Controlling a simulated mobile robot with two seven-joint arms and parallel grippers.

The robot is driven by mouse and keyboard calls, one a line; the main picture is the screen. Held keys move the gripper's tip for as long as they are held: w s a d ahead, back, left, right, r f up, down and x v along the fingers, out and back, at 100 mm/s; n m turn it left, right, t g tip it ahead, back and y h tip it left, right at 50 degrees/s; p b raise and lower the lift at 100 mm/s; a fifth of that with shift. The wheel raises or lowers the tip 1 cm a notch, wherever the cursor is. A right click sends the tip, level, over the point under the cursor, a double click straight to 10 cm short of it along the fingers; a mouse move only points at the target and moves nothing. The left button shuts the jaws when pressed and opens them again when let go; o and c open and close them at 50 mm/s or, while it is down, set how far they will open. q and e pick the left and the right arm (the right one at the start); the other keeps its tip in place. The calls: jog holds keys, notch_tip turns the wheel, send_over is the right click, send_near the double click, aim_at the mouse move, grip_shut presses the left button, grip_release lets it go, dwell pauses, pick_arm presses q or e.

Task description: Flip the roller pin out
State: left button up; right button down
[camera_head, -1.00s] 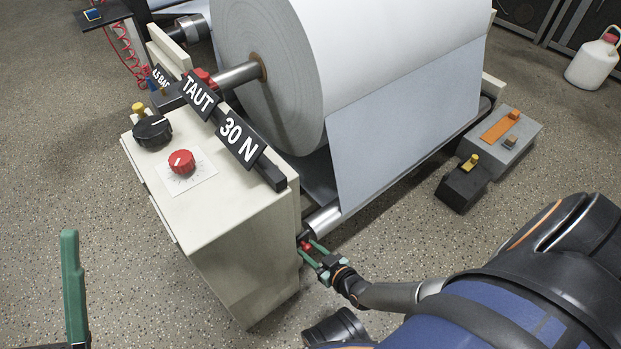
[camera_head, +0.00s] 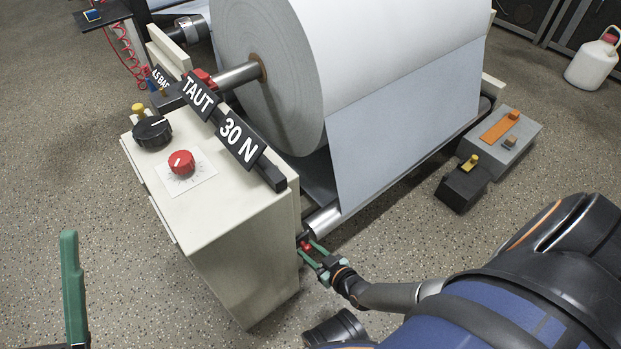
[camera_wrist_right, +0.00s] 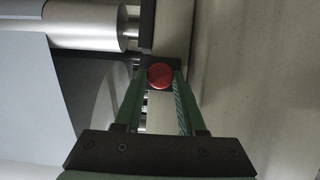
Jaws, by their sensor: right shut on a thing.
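The roller pin's red knob (camera_head: 305,246) sits low beside the cabinet, by the end of the metal roller (camera_head: 323,218). In the right wrist view the round red knob (camera_wrist_right: 160,76) is between the tips of the two green fingers. My right gripper (camera_head: 309,249) is shut on this knob; the right wrist view shows its fingers (camera_wrist_right: 160,85) on either side of it. The pin's shaft is mostly hidden. Part of my left gripper (camera_head: 73,290), one green finger, stands upright at the lower left, far from the pin. Its other finger is out of frame.
A cream cabinet (camera_head: 225,255) with a red dial (camera_head: 181,162) and a black knob (camera_head: 152,131) stands left of the pin. A large paper roll (camera_head: 270,75) is above. A grey pedal box (camera_head: 510,140) sits at right.

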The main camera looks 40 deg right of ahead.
dwell(0.3)
jog(key=s, duration=0.2)
jog(key=shift+s+d+p, duration=0.15)
jog(key=shift+s+p, duration=0.15)
jog(key=shift+p, duration=0.1)
jog(key=shift+s, duration=0.4)
jog(key=c, duration=0.5)
grip_release()
